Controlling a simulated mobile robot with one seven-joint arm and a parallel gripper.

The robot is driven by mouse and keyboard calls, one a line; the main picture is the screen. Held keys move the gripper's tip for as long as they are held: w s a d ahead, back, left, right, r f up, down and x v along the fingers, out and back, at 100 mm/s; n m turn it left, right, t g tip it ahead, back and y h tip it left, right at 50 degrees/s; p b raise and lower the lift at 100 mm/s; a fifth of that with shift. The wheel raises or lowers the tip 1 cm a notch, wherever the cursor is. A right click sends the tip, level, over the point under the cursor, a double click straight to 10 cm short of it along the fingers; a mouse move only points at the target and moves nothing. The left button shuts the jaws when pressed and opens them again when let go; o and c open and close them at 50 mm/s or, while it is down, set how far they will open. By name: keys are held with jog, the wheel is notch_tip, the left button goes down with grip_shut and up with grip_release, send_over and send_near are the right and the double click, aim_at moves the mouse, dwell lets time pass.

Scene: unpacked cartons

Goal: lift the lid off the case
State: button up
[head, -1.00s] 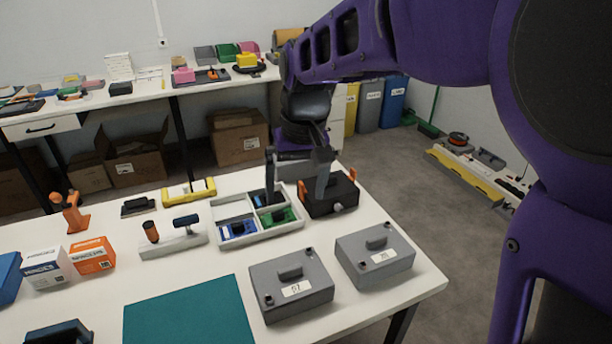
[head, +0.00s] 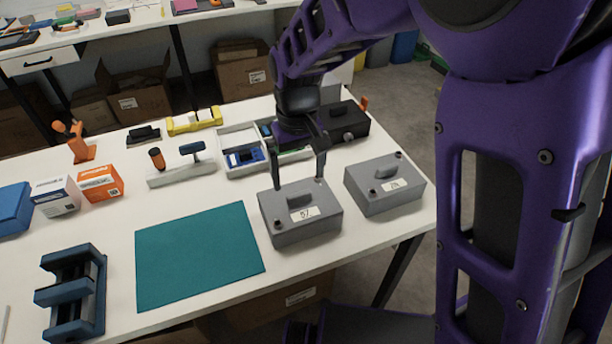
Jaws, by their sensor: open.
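Two grey lidded cases stand at the right of the white table. The left case (head: 303,228) has a white label and a raised handle (head: 300,199) on its lid. The right case (head: 398,198) looks alike, with its own label and handle. Both lids look closed. My gripper (head: 298,184) is open and points down at the left case, its two fingers apart at the back of the lid, one to each side of the handle in the picture. I cannot tell whether the fingertips touch the lid.
Behind my gripper are a white divided tray (head: 245,172) and a black box (head: 350,123). A teal mat (head: 195,255) lies left of the cases, its top bare. A blue vise-like tool (head: 75,290) stands at the front left. A pegged block (head: 182,175) stands behind the mat.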

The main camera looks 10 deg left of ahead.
aim_at(299, 194)
notch_tip(299, 194, down, 5)
jog(key=shift+f+b, duration=0.1)
jog(key=shift+b, duration=0.45)
jog(key=shift+c, duration=0.3)
jog(key=c, duration=1.4)
